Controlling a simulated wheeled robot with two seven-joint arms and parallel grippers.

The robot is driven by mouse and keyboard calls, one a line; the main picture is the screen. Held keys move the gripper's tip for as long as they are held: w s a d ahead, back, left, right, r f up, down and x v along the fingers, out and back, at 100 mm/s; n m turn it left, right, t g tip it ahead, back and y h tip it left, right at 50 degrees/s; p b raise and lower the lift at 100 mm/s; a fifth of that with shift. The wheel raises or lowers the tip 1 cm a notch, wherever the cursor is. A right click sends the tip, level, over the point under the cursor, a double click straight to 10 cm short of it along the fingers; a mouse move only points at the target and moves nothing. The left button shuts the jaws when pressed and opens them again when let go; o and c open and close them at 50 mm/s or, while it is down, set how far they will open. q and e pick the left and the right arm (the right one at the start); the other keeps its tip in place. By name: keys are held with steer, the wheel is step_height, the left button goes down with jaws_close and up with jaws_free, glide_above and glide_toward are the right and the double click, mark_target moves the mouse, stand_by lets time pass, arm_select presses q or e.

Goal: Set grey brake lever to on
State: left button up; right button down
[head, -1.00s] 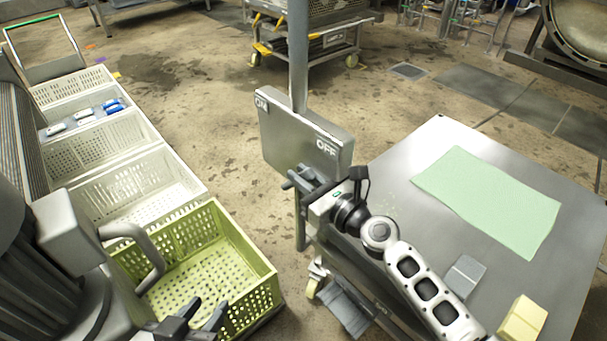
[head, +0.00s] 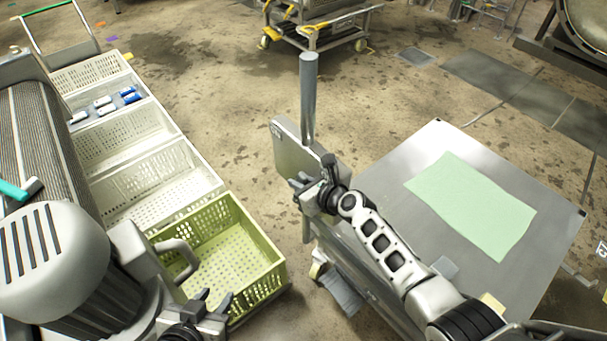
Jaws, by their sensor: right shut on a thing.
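The grey brake plate (head: 291,147) stands by an upright grey post (head: 309,95), seen at a steep angle. A small, hardly readable ON mark (head: 277,130) is at its upper left; the OFF end is behind my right gripper. My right gripper (head: 298,184) is at the lower front of the plate, its jaws shut. The grey lever is hidden between or behind its fingers, so its exact position cannot be told. My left gripper (head: 214,300) is open and empty, low in the view by the green crate (head: 262,262), away from the plate.
A steel table (head: 400,160) with a pale green cloth (head: 470,205) stands right of the plate, under my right arm. White crates (head: 150,185) line the left beside a ribbed conveyor (head: 45,140) and a motor housing (head: 50,250).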

steer(key=shift+w+a, duration=0.1)
steer(key=shift+w, duration=0.05)
stand_by(0.3)
steer(key=c, duration=1.4)
jaws_free()
steer(key=shift+r, duration=0.1)
